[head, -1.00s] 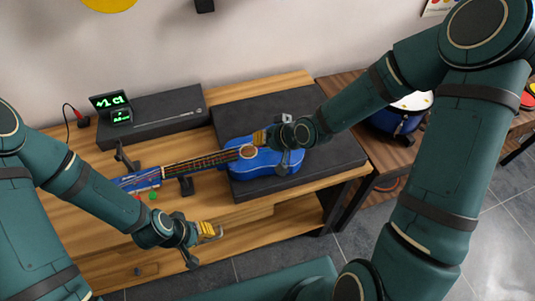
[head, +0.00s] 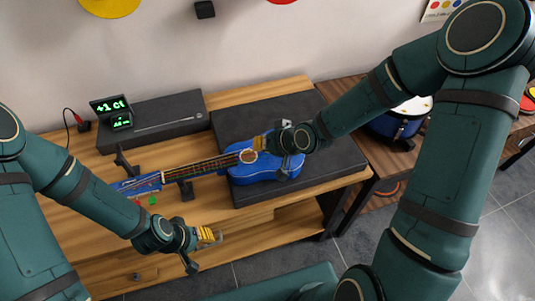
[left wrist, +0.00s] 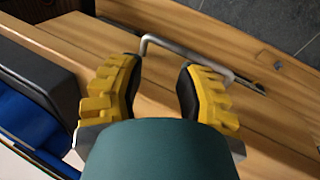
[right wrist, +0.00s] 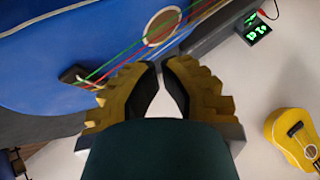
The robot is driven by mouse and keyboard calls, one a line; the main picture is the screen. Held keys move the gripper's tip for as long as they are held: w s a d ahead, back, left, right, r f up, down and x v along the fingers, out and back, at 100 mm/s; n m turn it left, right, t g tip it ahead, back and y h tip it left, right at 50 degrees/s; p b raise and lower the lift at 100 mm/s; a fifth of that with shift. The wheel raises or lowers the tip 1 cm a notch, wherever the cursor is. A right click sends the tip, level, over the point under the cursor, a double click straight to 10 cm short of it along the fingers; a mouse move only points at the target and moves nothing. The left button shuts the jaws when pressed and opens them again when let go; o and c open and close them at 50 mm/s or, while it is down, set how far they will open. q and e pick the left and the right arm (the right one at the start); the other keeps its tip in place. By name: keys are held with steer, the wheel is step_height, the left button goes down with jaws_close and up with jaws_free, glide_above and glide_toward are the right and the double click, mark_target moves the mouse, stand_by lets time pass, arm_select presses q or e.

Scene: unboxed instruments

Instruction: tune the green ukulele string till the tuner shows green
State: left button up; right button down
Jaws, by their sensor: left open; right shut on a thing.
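The blue ukulele (head: 262,174) lies with its body on a dark mat and its neck (head: 205,167) pointing left. A green peg (head: 153,200) shows beside its headstock (head: 137,185). The tuner (head: 109,106) shows green digits that look like "+1", with a smaller green readout below. My left gripper (head: 214,235) is open and empty near the table's front edge, apart from the headstock. My right gripper (head: 260,142) is over the ukulele body by the sound hole. In the right wrist view my right gripper (right wrist: 163,66) is nearly closed beside the coloured strings (right wrist: 135,48); what it grips is hidden.
A long black case (head: 165,118) stands behind the neck. A blue drum (head: 400,122) is at the right. The table front left of the ukulele is mostly clear.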

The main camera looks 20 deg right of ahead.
mark_target(263, 157)
steer(key=shift+f, duration=0.15)
stand_by(0.3)
steer(key=shift+f+b, duration=0.3)
steer(key=shift+b, duration=0.1)
steer(key=shift+f, duration=0.3)
stand_by(0.4)
steer(key=shift+r, duration=0.15)
steer(key=shift+r+p, duration=0.35)
steer(key=shift+r, duration=0.3)
step_height(263, 157, up, 5)
steer(key=p, duration=0.4)
stand_by(2.2)
